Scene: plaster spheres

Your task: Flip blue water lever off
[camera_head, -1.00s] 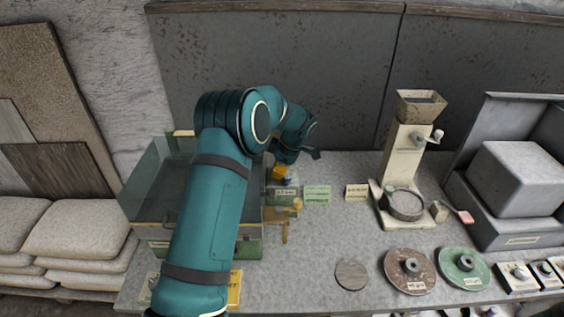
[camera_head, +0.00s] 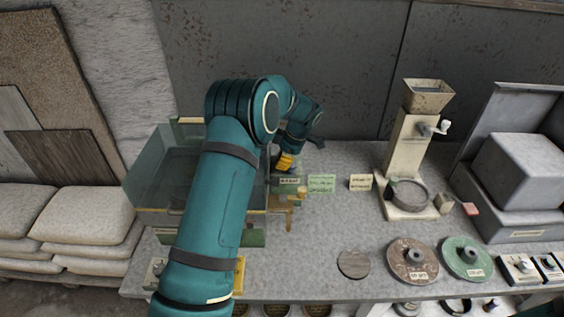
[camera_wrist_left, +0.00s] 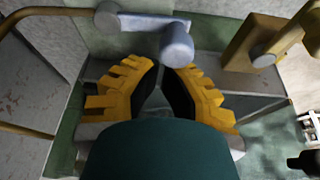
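In the left wrist view a pale blue lever (camera_wrist_left: 150,22) runs across the top, with a rounded knob end (camera_wrist_left: 176,45) hanging toward my fingers. My left gripper (camera_wrist_left: 165,72) has yellow fingers with black pads; they are parted by a narrow gap with nothing seen between them. The knob is just beyond the fingertips; I cannot tell whether they touch it. In the head view the left gripper (camera_head: 285,162) is at the right rear of the glass tank, and the blue lever is hidden there. My right gripper is not in view.
A brass-coloured fitting (camera_wrist_left: 265,40) stands close right of the lever. The glass tank (camera_head: 150,165) lies under my left arm. Small label cards (camera_head: 321,184) and a hand-cranked grinder (camera_head: 408,155) stand to the right. The middle of the bench (camera_head: 325,225) is clear.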

